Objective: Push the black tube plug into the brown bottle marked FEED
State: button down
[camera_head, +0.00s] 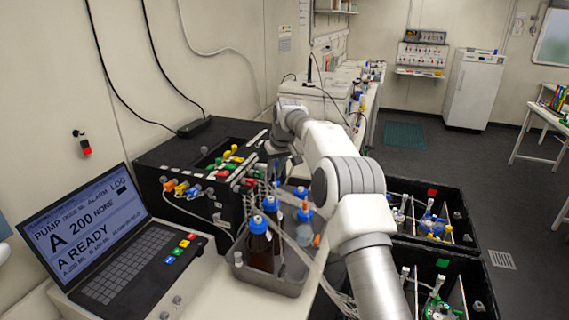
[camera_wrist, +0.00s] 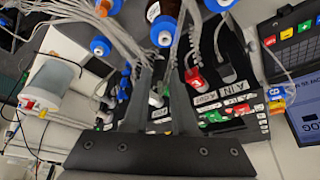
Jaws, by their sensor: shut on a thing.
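A brown bottle with a blue cap (camera_head: 261,246) stands at the front left of a grey metal tray, with a second blue-capped brown bottle close behind it. No FEED marking is readable. In the wrist view a brown bottle (camera_wrist: 154,11) shows at the top edge with its blue cap towards me. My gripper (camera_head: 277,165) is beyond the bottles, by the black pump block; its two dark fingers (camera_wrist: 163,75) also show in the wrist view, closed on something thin. The black tube plug itself is too small and dark to make out between the fingertips.
The tray (camera_head: 268,283) also holds clear blue-capped bottles (camera_head: 304,229) and a bundle of pale tubes. The black block (camera_head: 190,155) carries coloured plugs. A laptop (camera_head: 115,235) stands at left. Black crates (camera_head: 450,262) with vessels stand at right, beyond my arm.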

aim_at(272, 180)
jog(key=shift+w+a+f, duration=0.45)
jog(key=shift+a+f, duration=0.05)
jog(key=shift+a, duration=0.1)
jog(key=shift+f, duration=2.1)
jog(key=shift+f+b, duration=0.35)
jog(key=shift+f, duration=0.8)
dwell(0.5)
jog(key=c, duration=0.6)
grip_release()
jog(key=shift+c, duration=0.2)
jog(key=shift+r, duration=0.15)
